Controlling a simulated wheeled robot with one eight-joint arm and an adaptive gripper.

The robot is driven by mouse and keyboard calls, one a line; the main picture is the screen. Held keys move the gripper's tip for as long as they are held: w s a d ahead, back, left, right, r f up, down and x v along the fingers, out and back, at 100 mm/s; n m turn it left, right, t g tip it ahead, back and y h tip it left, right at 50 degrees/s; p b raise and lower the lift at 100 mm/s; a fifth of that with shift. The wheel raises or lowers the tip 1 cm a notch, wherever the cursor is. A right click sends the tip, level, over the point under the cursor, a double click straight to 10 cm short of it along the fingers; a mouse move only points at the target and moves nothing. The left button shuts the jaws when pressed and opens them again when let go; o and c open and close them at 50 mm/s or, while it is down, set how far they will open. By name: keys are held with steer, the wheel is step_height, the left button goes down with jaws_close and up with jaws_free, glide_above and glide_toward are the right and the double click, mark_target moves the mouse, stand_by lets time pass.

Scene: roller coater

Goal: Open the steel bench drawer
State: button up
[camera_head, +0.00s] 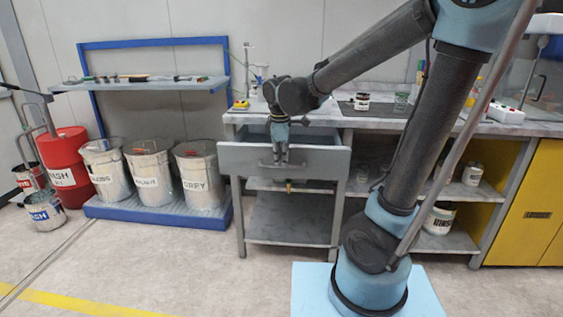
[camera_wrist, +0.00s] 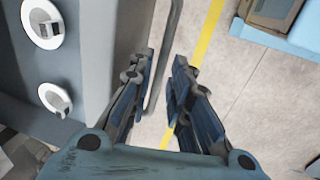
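The steel bench drawer (camera_head: 237,162) stands partly pulled out of the bench, with some of its inside showing above the grey front panel. Its bar handle (camera_head: 265,164) is on the middle of that front. My gripper (camera_head: 281,163) points down at the handle and hides part of it. In the wrist view, my gripper (camera_wrist: 162,62) has its two fingers apart. The handle bar (camera_wrist: 169,58) runs through the gap between them, beside the drawer front (camera_wrist: 98,50). I cannot tell whether either finger touches the bar.
The bench (camera_head: 310,116) has a lower shelf (camera_head: 290,222) under the drawer. Labelled buckets (camera_head: 201,178) stand on a blue rack at left, beside a red drum (camera_head: 64,165). Yellow cabinets (camera_head: 535,210) are at right. The floor before the drawer is clear at left.

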step_height(320, 180, up, 11)
steer(key=s, duration=0.2)
steer(key=shift+f, duration=0.2)
steer(key=s+d+f+m, duration=0.2)
steer(key=d+f+m, duration=0.15)
steer(key=d, duration=0.35)
steer(key=s+d+f+m, duration=0.3)
steer(key=d+m, duration=0.1)
steer(key=d, duration=0.4)
steer(key=s+d+f+m, duration=1)
steer(key=f, duration=0.1)
steer(key=shift+f, duration=0.35)
steer(key=shift+w+f, duration=0.2)
steer(key=shift+w, duration=0.2)
